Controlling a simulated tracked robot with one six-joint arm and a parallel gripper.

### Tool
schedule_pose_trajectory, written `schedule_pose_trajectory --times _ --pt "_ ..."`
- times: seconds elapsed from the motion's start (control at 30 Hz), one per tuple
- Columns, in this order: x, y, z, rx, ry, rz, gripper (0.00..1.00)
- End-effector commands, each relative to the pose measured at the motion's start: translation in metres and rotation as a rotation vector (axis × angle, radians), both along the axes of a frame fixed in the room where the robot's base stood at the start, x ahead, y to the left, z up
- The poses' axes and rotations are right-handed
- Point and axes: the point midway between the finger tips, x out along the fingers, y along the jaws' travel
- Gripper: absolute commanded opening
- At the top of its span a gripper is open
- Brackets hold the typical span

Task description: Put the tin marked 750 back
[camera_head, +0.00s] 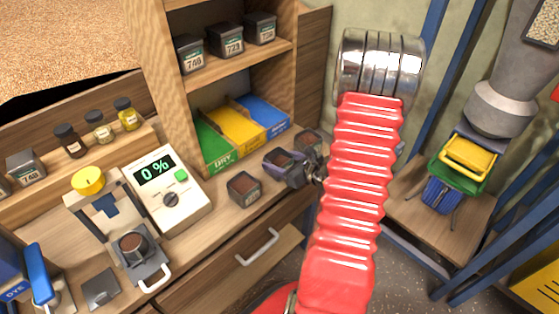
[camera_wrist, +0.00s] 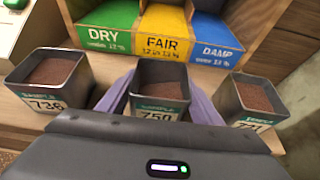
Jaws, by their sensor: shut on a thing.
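The tin marked 750 (camera_wrist: 160,78) is a dark open-topped tin of brown grain with a green and white label, partly covered by my wrist housing. My gripper (camera_wrist: 158,95) has its two purple-grey fingers on either side of the tin and is shut on it. In the head view my gripper (camera_head: 284,163) is over the bench, before the coloured bins; whether the tin touches the bench I cannot tell. A tin marked 736 (camera_wrist: 48,75) stands to its left and a similar tin (camera_wrist: 255,97), its number partly hidden, to its right.
Green DRY (camera_head: 215,143), yellow FAIR (camera_head: 238,128) and blue DAMP (camera_head: 263,115) bins stand behind. Several tins, one marked 723 (camera_head: 229,38), are on the shelf above (camera_head: 225,75). A meter reading 0 % (camera_head: 165,190) and a press with a grain cup (camera_head: 133,246) are left.

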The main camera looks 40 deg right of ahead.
Motion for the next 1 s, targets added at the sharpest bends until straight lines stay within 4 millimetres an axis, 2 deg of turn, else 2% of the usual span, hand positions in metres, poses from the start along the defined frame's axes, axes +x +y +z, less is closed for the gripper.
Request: schedule_pose_trajectory --times 0.27,0.3,0.53,0.87,1.0 --pt "0.0000 -0.0002 -0.0014 0.000 0.000 0.000 0.30" --pt "-0.0001 -0.0002 -0.0011 0.000 0.000 0.000 0.62" --pt "-0.0002 -0.0001 -0.0011 0.000 0.000 0.000 0.78" --pt "-0.0003 -0.0001 0.0007 -0.001 0.000 0.000 0.78" --pt "-0.0098 -0.0011 0.0041 0.000 0.000 -0.002 0.78"
